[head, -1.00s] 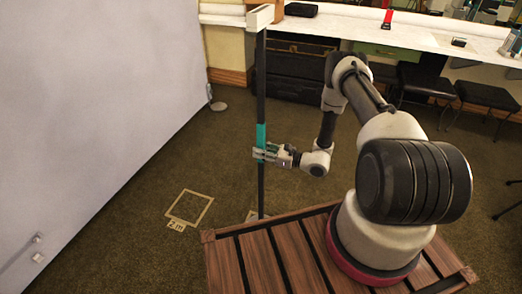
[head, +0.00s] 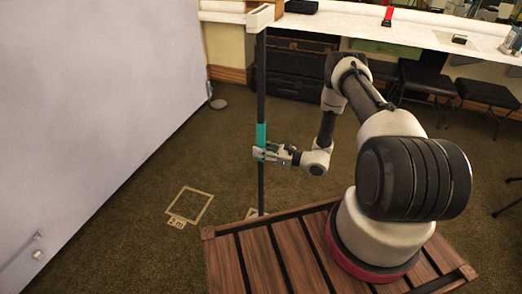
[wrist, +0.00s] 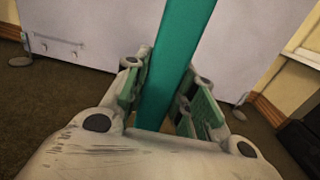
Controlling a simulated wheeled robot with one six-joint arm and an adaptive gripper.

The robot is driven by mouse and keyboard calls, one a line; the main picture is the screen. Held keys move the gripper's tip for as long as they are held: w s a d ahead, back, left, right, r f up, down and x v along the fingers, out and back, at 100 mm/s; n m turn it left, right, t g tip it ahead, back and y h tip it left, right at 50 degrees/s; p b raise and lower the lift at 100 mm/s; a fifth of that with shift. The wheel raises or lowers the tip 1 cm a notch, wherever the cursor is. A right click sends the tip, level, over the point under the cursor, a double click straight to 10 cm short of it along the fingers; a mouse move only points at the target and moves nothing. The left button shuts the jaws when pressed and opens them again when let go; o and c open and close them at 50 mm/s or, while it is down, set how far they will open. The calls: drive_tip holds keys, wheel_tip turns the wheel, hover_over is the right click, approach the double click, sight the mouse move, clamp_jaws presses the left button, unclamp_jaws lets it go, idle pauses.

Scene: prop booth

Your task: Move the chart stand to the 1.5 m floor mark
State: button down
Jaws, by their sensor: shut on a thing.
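The chart stand is a tall black pole (head: 261,98) with a teal grip section and a white top piece; it stands roughly upright left of my arm. My gripper (head: 264,152) is shut on the teal section. In the wrist view the teal section (wrist: 176,65) runs between the two green-padded fingers (wrist: 165,100). The stand's foot is hidden behind my wooden deck. A square floor mark (head: 208,207) labelled "2 m" lies left of the pole. A small part of another pale mark (head: 251,212) shows beside the pole's lower end; its label is hidden.
A large pale panel (head: 80,90) fills the left side, with a round foot (head: 218,104) at its far end. A long white counter (head: 400,35) runs along the back, with dark cases (head: 297,75) and black stools (head: 428,80) below. Brown carpet between panel and pole is clear.

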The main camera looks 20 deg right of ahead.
drive_tip(key=shift+f, duration=0.95)
idle(0.5)
drive_tip(key=c, duration=1.1)
unclamp_jaws()
